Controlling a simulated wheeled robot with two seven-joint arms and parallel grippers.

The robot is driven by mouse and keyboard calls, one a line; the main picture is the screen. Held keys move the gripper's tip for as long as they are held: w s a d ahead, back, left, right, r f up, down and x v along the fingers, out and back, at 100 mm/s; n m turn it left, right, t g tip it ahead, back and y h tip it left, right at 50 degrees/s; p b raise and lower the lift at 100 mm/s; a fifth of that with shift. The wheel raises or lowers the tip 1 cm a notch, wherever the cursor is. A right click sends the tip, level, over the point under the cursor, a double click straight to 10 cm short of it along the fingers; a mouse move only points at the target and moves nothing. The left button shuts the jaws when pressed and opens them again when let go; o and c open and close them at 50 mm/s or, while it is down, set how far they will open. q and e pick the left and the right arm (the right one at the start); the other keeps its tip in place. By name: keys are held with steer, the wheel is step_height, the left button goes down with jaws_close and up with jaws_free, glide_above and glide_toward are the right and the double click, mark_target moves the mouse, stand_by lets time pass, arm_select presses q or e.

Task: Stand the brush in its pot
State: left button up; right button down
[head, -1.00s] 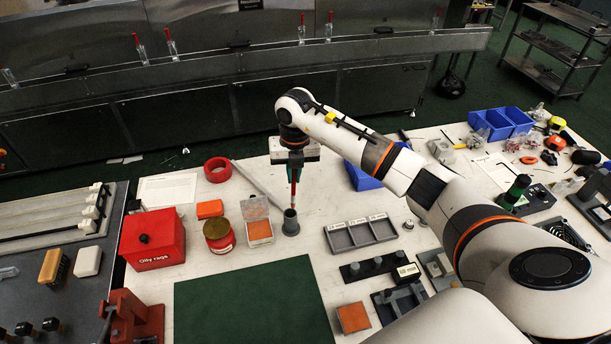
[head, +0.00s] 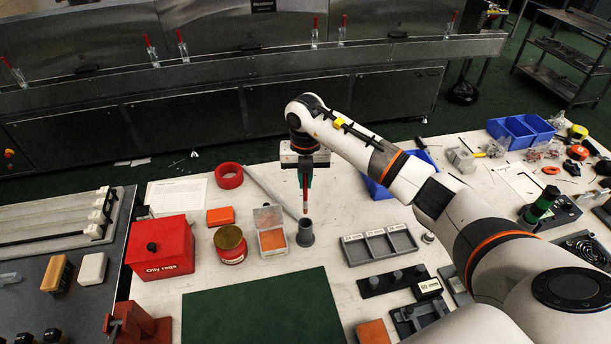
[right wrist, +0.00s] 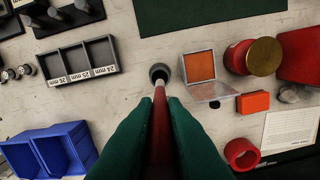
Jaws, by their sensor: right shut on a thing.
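My right gripper (head: 305,184) has green fingers and points down over the back middle of the bench. It is shut on the brush (head: 305,206), a thin red stick with a paler lower end, held about upright. The grey round pot (head: 306,238) stands on the bench just below the brush tip. In the head view a small gap shows between tip and rim. In the right wrist view the brush (right wrist: 160,125) runs between the fingers (right wrist: 160,104), and its tip overlaps the near edge of the pot's dark mouth (right wrist: 159,72). My left gripper is not in view.
An open clear box with an orange pad (head: 271,241) stands close left of the pot. A grey three-compartment tray (head: 379,246) is to its right. A red tin (head: 230,245), a tape roll (head: 229,175) and a red rag box (head: 160,246) are farther left. The green mat (head: 262,308) is bare.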

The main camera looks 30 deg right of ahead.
mark_target(305, 197)
step_height(305, 197, down, 2)
steer(key=shift+f+b, duration=0.2)
steer(key=shift+b, duration=0.5)
steer(key=shift+f+b, duration=2.2)
steer(key=shift+f, duration=1)
steer(key=c, duration=1.4)
jaws_free()
steer(key=shift+r, duration=0.1)
step_height(305, 197, up, 12)
steer(key=shift+f+b, duration=0.1)
steer(key=shift+b, duration=1)
steer(key=shift+s, duration=0.1)
